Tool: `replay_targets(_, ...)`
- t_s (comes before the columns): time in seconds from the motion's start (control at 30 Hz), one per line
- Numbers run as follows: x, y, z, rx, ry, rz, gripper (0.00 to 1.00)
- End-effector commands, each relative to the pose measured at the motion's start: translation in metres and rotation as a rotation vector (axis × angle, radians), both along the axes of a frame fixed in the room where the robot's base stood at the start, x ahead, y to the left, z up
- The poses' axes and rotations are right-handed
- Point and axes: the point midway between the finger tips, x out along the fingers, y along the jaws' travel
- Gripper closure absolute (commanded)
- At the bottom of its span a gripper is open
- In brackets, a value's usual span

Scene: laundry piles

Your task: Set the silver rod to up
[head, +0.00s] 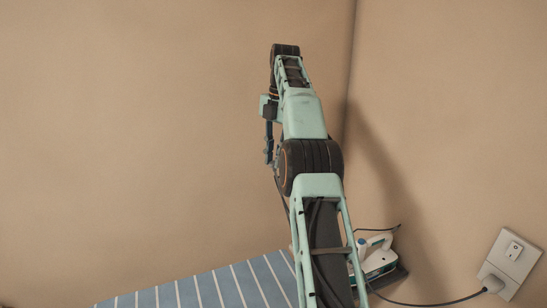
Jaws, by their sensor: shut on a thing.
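My gripper (268,153) hangs small and dark at the left side of my raised arm, in front of the plain tan wall. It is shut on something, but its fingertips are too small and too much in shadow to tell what. It is above and apart from the striped blue board (215,288). I cannot make out a silver rod anywhere in the head view; my arm hides part of the scene.
A white and teal iron (376,262) stands at the lower right, partly behind my arm. Its dark cord runs to a plug (493,284) in a wall plate with a switch (514,250). Two walls meet in a corner behind my arm. The wall on the left is bare.

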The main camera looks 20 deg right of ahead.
Motion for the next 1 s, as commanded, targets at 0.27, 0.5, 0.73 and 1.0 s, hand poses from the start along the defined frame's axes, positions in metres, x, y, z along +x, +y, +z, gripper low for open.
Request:
replay_targets(0.27,-0.0003,0.0002,-0.0008,0.001,0.003,0.000,0.74)
replay_targets(0.5,-0.0001,0.0001,-0.0005,0.000,0.001,0.000,0.65)
replay_targets(0.73,0.0000,0.0001,-0.0003,0.000,0.001,0.000,0.65)
replay_targets(1.0,-0.0006,0.0057,-0.0006,-0.014,0.001,0.000,0.65)
